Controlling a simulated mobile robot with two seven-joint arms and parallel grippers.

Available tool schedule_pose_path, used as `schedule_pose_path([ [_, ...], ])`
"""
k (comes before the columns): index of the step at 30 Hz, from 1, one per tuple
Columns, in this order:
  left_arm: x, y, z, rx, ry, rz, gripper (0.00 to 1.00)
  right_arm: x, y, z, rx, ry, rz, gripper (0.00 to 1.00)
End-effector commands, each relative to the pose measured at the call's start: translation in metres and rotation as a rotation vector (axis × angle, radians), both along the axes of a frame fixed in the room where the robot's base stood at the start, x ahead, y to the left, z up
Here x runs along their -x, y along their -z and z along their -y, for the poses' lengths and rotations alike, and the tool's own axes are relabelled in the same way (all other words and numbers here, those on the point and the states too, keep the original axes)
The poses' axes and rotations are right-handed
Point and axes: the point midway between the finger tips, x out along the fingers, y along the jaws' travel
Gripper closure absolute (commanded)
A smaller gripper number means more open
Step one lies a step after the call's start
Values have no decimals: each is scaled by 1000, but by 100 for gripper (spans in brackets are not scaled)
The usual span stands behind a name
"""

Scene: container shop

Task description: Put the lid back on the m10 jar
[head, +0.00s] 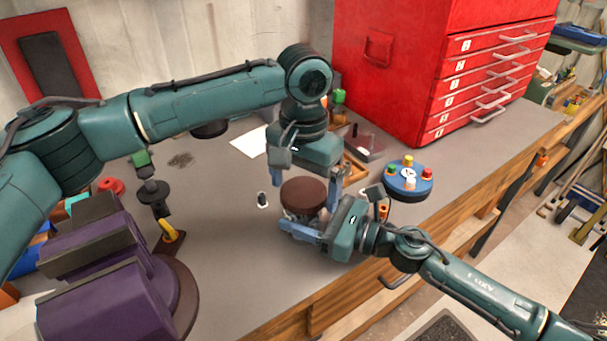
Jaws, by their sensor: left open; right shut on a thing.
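A round brown lid (303,193) sits at the top of a pale jar (297,215) in the middle of the bench. Whether it is fully seated cannot be told, and no m10 label can be read. My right gripper (298,230) comes in from the right and is shut on the jar low on its side, hiding much of its body. My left gripper (304,182) points down from above, open, with its fingers apart to either side of the lid. Whether they touch the lid is not clear.
A small black-and-white item (262,200) stands left of the jar. A blue round tray (397,191) with coloured pieces is at the right. A red drawer cabinet (390,80) stands behind, purple equipment (105,300) at front left. Grey bench surface (235,250) is clear at front.

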Motion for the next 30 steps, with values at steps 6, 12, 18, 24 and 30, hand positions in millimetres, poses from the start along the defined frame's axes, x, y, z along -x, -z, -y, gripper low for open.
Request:
schedule_pose_path([
  [6,0,0,0,0,0,0,12,0,1,0,1,1,0,100],
  [12,0,0,0,-1,0,-1,28,0,1,0,1,1,0,100],
  [18,0,0,0,-1,0,-1,44,0,1,0,1,1,0,100],
  [24,0,0,0,-1,6,-1,55,0,1,0,1,1,0,100],
  [30,0,1,0,0,237,-3,55,0,1,0,1,1,0,100],
])
